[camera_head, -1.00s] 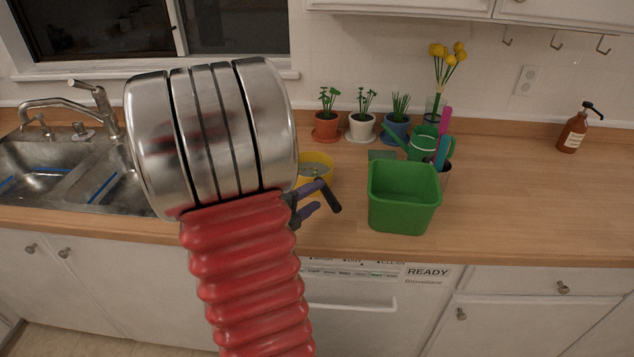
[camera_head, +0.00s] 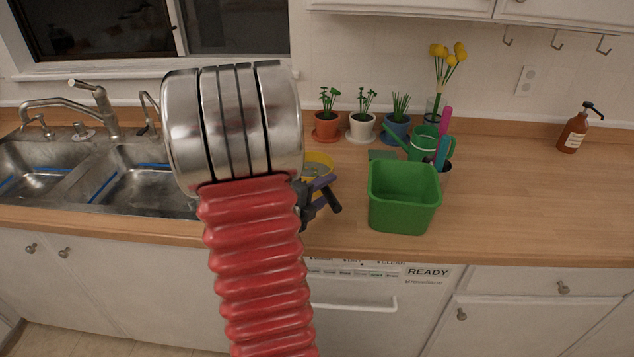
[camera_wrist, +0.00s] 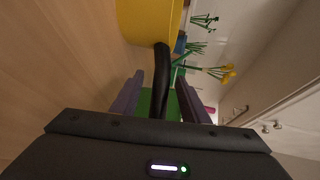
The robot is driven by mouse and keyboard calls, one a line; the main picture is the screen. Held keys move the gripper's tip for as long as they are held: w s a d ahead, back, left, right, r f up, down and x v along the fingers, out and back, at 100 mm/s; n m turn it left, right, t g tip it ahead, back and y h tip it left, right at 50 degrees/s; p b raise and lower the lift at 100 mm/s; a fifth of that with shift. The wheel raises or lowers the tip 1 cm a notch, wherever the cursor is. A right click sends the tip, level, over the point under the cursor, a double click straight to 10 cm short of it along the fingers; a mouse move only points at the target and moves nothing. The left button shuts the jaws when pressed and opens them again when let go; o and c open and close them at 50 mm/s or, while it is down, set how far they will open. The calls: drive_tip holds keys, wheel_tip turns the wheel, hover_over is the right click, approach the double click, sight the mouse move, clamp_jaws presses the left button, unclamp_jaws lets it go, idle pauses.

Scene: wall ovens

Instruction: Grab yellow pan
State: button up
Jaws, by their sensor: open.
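The yellow pan (camera_head: 321,158) stands on the wooden counter, partly hidden behind my arm in the head view. In the wrist view the pan's yellow side (camera_wrist: 148,18) fills the top middle. Its black handle (camera_wrist: 161,68) runs down from it between my two purple fingers. My gripper (camera_wrist: 160,84) is open, with one finger on each side of the handle. Clear gaps show beside the handle in that view. In the head view my gripper (camera_head: 322,192) is mostly hidden by my arm, and the dark handle end (camera_head: 334,201) sticks out past the fingers.
A green bin (camera_head: 403,205) stands right of the pan, close to my gripper. Behind are potted plants (camera_head: 361,123), a green watering can (camera_head: 423,142) and a vase of yellow flowers (camera_head: 447,55). A sink (camera_head: 130,188) lies left. The counter at right is clear, apart from a brown bottle (camera_head: 573,133).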

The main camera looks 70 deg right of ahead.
idle(0.4)
clamp_jaws()
idle(0.4)
idle(0.9)
